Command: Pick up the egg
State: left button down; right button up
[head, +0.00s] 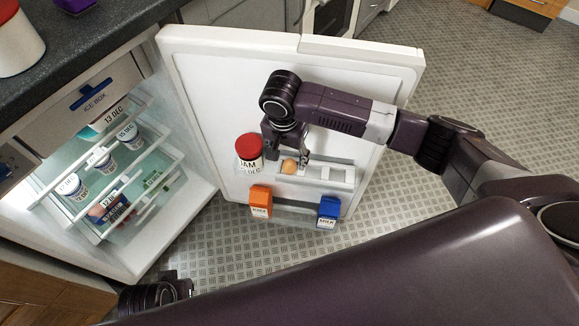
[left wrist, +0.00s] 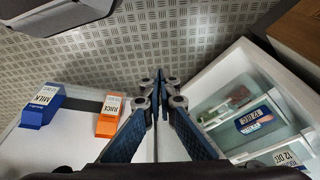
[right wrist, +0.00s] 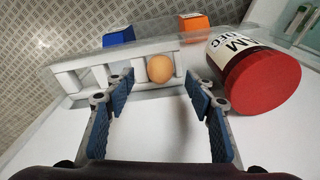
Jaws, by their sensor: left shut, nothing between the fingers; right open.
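A brown egg (head: 290,167) sits in the white egg rack (head: 335,178) on the inside of the open fridge door. It also shows in the right wrist view (right wrist: 160,69), ahead of the fingers and roughly centred between them. My right gripper (head: 287,158) is open at the rack, with the egg close to its fingertips; in the right wrist view (right wrist: 152,98) nothing is between the fingers. My left gripper (left wrist: 160,82) is shut and empty, with its fingertips together over the floor. In the head view only part of my left arm shows at the bottom left.
A jam jar with a red lid (head: 249,148) stands left of the egg, close to my right gripper. An orange juice carton (head: 260,202) and a blue milk carton (head: 328,212) stand on the lower door shelf. Fridge shelves (head: 125,180) hold several dated tubs.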

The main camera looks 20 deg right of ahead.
aim_at(289, 161)
jog(key=shift+w+d+f+b, duration=0.15)
jog(key=shift+f+b, duration=0.1)
jog(key=shift+f, duration=0.5)
jog(key=shift+w+d+f+b, duration=0.1)
jog(key=shift+f+b, duration=0.1)
jog(key=shift+f, duration=0.55)
pick_arm(q)
notch_tip(289, 161, up, 4)
jog(key=shift+r, duration=0.1)
pick_arm(e)
jog(key=shift+c, duration=0.3)
jog(key=c, duration=0.7)
